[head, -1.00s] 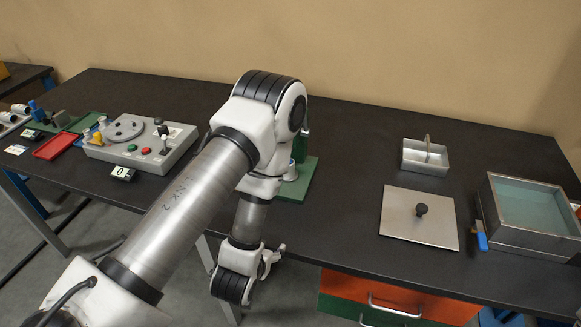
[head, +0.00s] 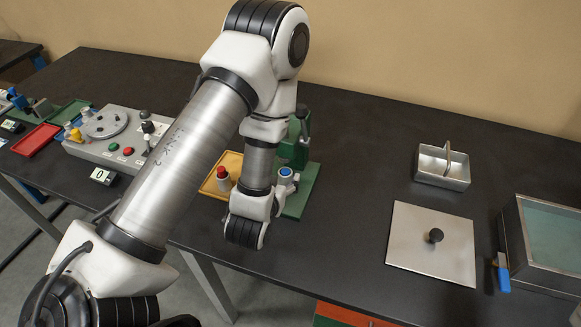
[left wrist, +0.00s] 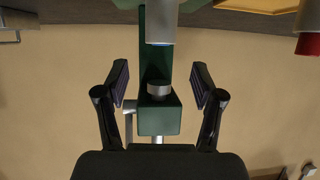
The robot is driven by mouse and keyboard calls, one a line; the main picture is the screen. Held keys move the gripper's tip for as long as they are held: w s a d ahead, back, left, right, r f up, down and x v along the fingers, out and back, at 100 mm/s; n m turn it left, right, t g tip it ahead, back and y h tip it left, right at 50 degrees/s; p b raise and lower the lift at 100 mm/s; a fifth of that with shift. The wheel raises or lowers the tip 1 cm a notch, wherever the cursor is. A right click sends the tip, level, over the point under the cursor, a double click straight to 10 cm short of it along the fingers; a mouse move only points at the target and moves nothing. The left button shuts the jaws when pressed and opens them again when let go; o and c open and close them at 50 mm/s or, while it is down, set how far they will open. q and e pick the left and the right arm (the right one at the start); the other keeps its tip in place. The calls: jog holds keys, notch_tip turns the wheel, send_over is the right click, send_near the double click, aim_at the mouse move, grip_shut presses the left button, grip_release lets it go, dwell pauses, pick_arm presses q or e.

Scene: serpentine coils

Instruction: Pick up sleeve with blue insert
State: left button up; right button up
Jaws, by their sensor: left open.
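The sleeve with blue insert (head: 286,173) stands upright at the green press fixture (head: 309,177), a grey cylinder with a blue ring on top. My left gripper (head: 280,195) is close beside it, partly hidden behind my wrist. In the left wrist view, which looks upside down, my left gripper (left wrist: 160,67) has its two fingers wide apart with nothing between the tips. The grey sleeve (left wrist: 160,22) with its blue edge hangs in from the top, centred between the finger lines and just beyond the tips. My right gripper is not in view.
A yellow tray (head: 207,187) with a red-topped sleeve (head: 223,178) lies just left of the gripper. The press has a black-knobbed lever (head: 302,112). A control box (head: 112,148) stands at left; a metal plate (head: 432,262) and open box (head: 442,180) lie right.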

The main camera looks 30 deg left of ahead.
aim_at(285, 171)
pick_arm(q)
jog(key=shift+w+a+f+b, duration=0.15)
jog(key=shift+w+f+b, duration=0.15)
jog(key=shift+f+b, duration=0.15)
jog(key=shift+r, duration=0.3)
jog(key=p+x, duration=0.2)
jog(key=shift+w+a, duration=0.1)
jog(key=shift+w, duration=0.25)
jog(key=x, duration=0.3)
jog(key=shift+s+f, duration=0.2)
jog(key=shift+f, duration=0.1)
jog(key=shift+s+r, duration=0.1)
jog(key=shift+s, duration=0.15)
jog(key=c, duration=0.5)
grip_shut()
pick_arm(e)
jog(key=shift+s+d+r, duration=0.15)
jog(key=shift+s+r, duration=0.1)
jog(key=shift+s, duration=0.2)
